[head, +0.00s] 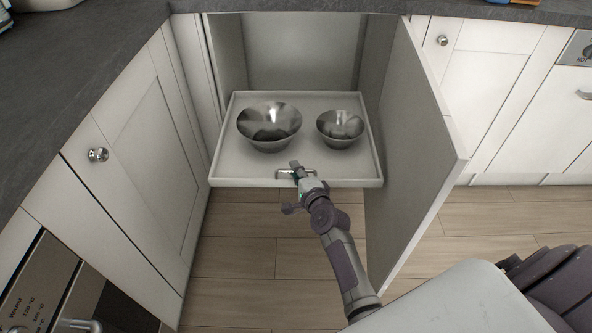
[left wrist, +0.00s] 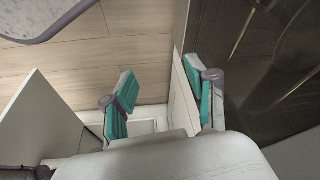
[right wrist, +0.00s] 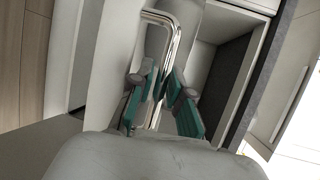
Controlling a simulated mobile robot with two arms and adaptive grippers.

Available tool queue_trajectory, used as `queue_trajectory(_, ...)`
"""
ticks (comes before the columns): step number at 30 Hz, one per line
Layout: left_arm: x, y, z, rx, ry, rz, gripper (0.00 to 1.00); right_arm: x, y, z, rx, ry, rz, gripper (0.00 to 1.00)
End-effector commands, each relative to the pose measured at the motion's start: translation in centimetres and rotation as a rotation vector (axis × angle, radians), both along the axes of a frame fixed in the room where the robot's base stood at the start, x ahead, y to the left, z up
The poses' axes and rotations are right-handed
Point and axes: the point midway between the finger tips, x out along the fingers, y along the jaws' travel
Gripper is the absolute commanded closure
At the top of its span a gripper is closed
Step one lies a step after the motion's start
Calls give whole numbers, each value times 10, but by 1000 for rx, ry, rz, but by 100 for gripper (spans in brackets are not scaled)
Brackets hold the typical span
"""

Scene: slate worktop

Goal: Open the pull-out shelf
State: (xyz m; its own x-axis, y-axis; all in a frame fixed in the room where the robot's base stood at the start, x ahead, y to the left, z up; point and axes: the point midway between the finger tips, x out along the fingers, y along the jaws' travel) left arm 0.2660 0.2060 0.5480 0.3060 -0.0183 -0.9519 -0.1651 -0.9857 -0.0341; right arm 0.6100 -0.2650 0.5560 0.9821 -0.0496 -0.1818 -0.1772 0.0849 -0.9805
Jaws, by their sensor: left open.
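The pull-out shelf (head: 225,166) is a white tray with a low rim, standing out of the open cabinet. A metal bar handle (head: 283,172) is on its front; it shows large in the right wrist view (right wrist: 173,45). My right gripper (head: 297,172) is at this handle. In the right wrist view its teal-padded fingers (right wrist: 159,88) lie close on both sides of the bar, shut on it. My left gripper (left wrist: 160,97) is open and empty in the left wrist view, and out of the head view.
Two metal bowls, a larger one (head: 269,128) and a smaller one (head: 341,130), stand on the shelf. The cabinet door (head: 417,150) is open at the right. A closed cupboard (head: 150,150) flanks the left. Wooden floor (head: 240,240) lies clear in front.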

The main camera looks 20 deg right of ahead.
Motion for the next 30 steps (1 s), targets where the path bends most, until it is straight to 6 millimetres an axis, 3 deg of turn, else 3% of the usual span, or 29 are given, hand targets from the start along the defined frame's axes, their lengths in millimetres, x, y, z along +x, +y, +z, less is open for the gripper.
queue_trajectory(11,0,0,0,-1,0,0,43,-5,0,1,0,-1,0,78)
queue_trajectory(14,0,0,0,0,0,0,43,-17,1,3,1,0,0,78)
queue_trajectory(24,0,0,0,0,0,0,43,-88,4,15,-1,2,-1,78)
queue_trajectory(30,0,0,0,0,0,0,43,-112,6,20,0,1,0,78)
